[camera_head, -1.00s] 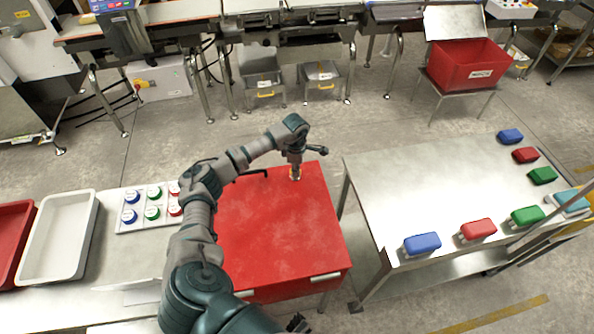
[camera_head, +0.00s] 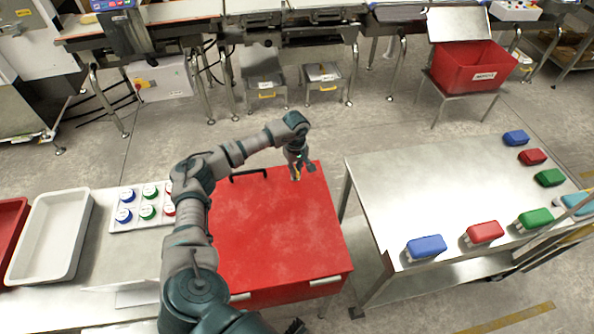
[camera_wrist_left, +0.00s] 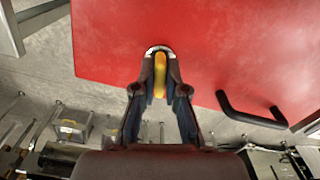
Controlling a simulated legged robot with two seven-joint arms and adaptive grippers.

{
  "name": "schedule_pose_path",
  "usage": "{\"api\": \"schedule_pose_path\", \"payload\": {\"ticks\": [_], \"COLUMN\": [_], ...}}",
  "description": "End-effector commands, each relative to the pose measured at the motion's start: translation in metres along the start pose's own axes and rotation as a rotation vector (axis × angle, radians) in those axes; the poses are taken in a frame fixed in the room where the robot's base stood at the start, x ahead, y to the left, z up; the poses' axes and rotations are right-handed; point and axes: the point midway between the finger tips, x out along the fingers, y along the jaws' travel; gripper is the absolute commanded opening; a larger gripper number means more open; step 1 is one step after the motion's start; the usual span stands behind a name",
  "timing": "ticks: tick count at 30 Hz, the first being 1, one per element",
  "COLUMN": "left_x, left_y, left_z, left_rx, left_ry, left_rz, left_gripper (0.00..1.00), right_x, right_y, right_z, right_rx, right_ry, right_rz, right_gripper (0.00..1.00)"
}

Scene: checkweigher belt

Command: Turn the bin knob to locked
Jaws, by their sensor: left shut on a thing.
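The red bin (camera_head: 270,230) has a flat red top with a black bar handle (camera_head: 248,174) near its far edge. The knob (camera_wrist_left: 160,76) is yellow with a pale round base, near the far edge of the top. My left gripper (camera_head: 296,172) points down over the knob. In the left wrist view my left gripper (camera_wrist_left: 160,92) is shut on the yellow knob, with a finger on each side. Any lock marking on the base is too small to read.
A steel table (camera_head: 430,190) with several blue, red and green blocks stands to the right. On the left are a white tray (camera_head: 52,236) and a panel of coloured round caps (camera_head: 143,206). A conveyor line runs along the back, with an open red crate (camera_head: 470,68).

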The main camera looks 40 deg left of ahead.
Motion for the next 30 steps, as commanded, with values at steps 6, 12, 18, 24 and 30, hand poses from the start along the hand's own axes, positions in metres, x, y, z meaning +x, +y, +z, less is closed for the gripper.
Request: {"api": "schedule_pose_path", "payload": {"ticks": [6, 12, 18, 24, 30], "left_x": [0.000, -0.001, -0.002, -0.002, -0.003], "left_y": [0.000, 0.001, 0.001, 0.001, 0.002], "left_z": [-0.003, -0.004, -0.004, -0.004, -0.004], "left_rx": [0.149, 0.244, 0.291, 0.305, 0.305], "left_ry": [0.007, 0.008, 0.009, 0.009, 0.010], "left_rz": [0.002, 0.004, 0.006, 0.007, 0.008], "left_gripper": [0.00, 0.00, 0.00, 0.00, 0.00], "right_x": [-0.008, -0.014, -0.016, -0.018, -0.018], "right_y": [0.000, 0.001, 0.001, 0.001, 0.001], "right_z": [-0.007, -0.012, -0.014, -0.015, -0.016], "right_rx": [0.001, 0.002, 0.003, 0.003, 0.003], "right_ry": [0.005, 0.007, 0.007, 0.008, 0.009], "right_rz": [0.000, 0.000, 0.001, 0.001, 0.001], "right_gripper": [0.39, 0.39, 0.39, 0.39, 0.39]}}
